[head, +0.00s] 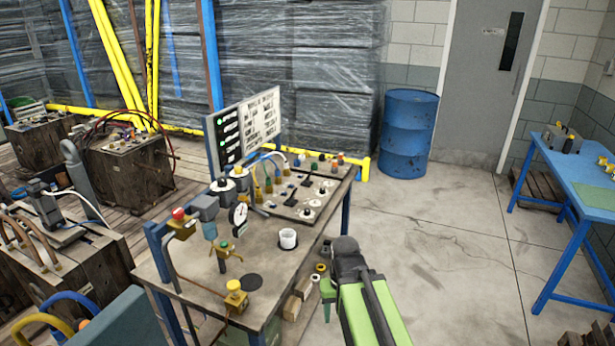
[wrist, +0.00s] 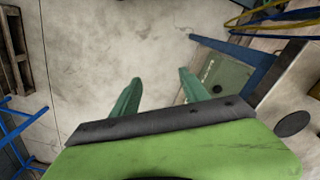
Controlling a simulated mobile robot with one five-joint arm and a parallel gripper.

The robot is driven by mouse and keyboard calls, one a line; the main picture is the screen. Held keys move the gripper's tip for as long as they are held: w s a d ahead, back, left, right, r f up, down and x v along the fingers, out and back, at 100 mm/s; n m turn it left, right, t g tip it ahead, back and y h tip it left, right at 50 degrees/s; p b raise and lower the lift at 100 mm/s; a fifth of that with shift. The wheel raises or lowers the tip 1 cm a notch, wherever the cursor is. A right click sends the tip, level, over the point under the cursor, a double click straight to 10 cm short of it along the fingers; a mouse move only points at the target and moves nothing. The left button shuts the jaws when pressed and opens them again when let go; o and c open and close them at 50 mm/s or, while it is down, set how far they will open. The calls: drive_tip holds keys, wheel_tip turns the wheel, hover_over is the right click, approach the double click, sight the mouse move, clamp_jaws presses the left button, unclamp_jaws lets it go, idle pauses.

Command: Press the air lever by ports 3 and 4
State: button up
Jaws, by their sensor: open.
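A metal plate (head: 308,214) with dark levers (head: 290,190) and round fittings lies on the right part of the workbench (head: 205,268). Coloured port fittings stand in rows behind and beside it. Port numbers are too small to read, so I cannot tell which lever is by ports 3 and 4. My gripper (head: 327,292) is in front of the bench's right edge, apart from the plate. In the wrist view my gripper (wrist: 158,88) has its two green fingers spread, with only floor between them. The levers do not show in the wrist view.
A blue drum (head: 408,135) stands behind. A blue table (head: 575,170) is at right. The floor between is clear.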

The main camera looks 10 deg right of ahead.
idle(0.3)
drive_tip(key=shift+r, duration=0.15)
drive_tip(key=shift+c, duration=1.2)
wheel_tip(320, 180, up, 15)
drive_tip(key=p, duration=1.5)
drive_tip(key=shift+s, duration=0.1)
clamp_jaws()
drive_tip(key=shift+f+b, duration=0.3)
drive_tip(key=shift+f, duration=0.15)
